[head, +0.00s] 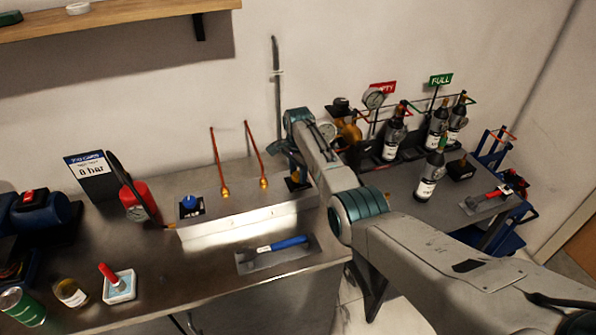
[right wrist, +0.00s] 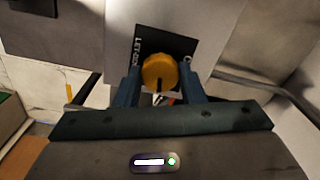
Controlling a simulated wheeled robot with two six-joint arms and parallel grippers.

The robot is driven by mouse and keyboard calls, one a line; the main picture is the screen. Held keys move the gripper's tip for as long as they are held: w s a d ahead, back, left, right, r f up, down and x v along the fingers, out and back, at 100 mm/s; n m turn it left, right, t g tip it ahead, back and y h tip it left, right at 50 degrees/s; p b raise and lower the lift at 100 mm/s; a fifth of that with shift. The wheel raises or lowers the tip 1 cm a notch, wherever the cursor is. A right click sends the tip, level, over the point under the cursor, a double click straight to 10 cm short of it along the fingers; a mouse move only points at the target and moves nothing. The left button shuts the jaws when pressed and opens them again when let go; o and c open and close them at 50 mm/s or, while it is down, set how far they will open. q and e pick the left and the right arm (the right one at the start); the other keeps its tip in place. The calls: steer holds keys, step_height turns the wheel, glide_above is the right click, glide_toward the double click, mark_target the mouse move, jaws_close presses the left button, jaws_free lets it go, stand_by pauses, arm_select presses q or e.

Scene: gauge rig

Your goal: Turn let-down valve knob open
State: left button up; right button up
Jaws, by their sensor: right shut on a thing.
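The let-down valve knob (right wrist: 159,72) is a round orange-yellow knob with a dark mark. It sits on a black label plate (right wrist: 146,44) with white lettering, partly hidden. My right gripper (right wrist: 160,84) is shut on the knob, one dark blue finger on each side of it. In the head view the black plate (head: 297,184) shows at the right end of the metal rig block (head: 245,221), below my right gripper (head: 284,150); the knob is mostly hidden there. My left gripper is not in view.
A blue knob (head: 189,202) and two copper tubes stand on the block. A blue-handled tool (head: 275,245) lies on a tray in front. Several bottles (head: 430,174) stand on the right-hand cart.

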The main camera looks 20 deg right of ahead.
mark_target(298, 174)
steer(key=n+p, duration=0.1)
steer(key=n, duration=0.1)
steer(key=shift+r+n, duration=0.15)
steer(key=shift+n, duration=0.25)
steer(key=n, duration=0.3)
steer(key=shift+w+n+p, duration=0.1)
steer(key=shift+n+p, duration=0.2)
steer(key=shift+p, duration=0.1)
steer(key=n+p, duration=0.1)
steer(key=n, duration=0.5)
steer(key=shift+n, duration=0.4)
steer(key=o, duration=1)
step_height(298, 174, up, 11)
steer(key=b, duration=0.2)
steer(key=shift+b, duration=0.35)
